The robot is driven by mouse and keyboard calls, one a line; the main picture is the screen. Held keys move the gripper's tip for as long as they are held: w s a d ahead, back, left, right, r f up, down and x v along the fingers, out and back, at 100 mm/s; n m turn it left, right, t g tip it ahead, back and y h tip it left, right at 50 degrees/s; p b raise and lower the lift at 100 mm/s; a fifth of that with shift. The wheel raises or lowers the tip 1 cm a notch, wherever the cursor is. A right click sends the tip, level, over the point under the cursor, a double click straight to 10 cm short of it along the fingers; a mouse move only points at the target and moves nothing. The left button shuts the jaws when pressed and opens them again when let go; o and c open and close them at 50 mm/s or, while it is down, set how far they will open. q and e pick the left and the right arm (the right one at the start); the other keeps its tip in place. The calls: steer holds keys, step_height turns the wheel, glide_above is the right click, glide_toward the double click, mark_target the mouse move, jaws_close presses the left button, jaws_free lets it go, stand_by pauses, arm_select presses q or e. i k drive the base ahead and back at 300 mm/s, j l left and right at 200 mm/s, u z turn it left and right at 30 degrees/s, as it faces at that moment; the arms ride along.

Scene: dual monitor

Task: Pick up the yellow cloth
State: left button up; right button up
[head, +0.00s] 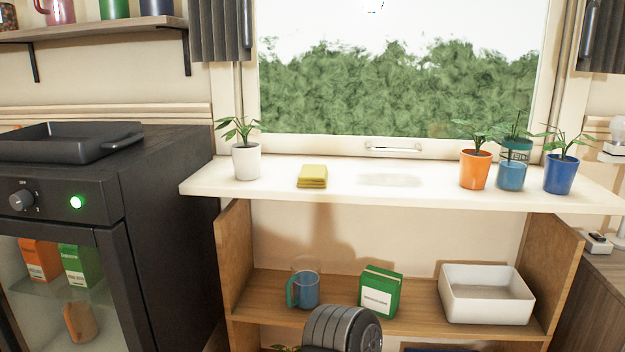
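The yellow cloth (312,176) is a small folded stack lying flat on the white windowsill shelf (400,197). It sits left of the sill's middle, to the right of a white pot with a plant (245,160). Nothing touches or covers it. Neither of my grippers shows in the head view. A dark grey ribbed rounded part, which seems to be mine, shows at the bottom centre, well below the cloth.
Below are a blue mug (304,290), green box (380,292) and white tray (487,310). A black oven (165,220) stands left. The sill's middle is clear.

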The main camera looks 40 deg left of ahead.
mark_target(311, 176)
steer(key=i+u, duration=0.1)
steer(key=u, duration=0.35)
steer(key=l+u, duration=0.1)
steer(key=u, duration=0.3)
steer(key=i+l+u, duration=0.1)
steer(key=u, duration=0.35)
steer(key=l+u, duration=0.1)
steer(key=u, duration=0.35)
steer(key=i+u, duration=0.15)
steer(key=u, duration=0.3)
steer(key=i+l+u, duration=0.1)
steer(key=u, duration=0.35)
steer(key=i+l+u, duration=0.1)
steer(key=l+u, duration=0.15)
steer(key=u, duration=0.15)
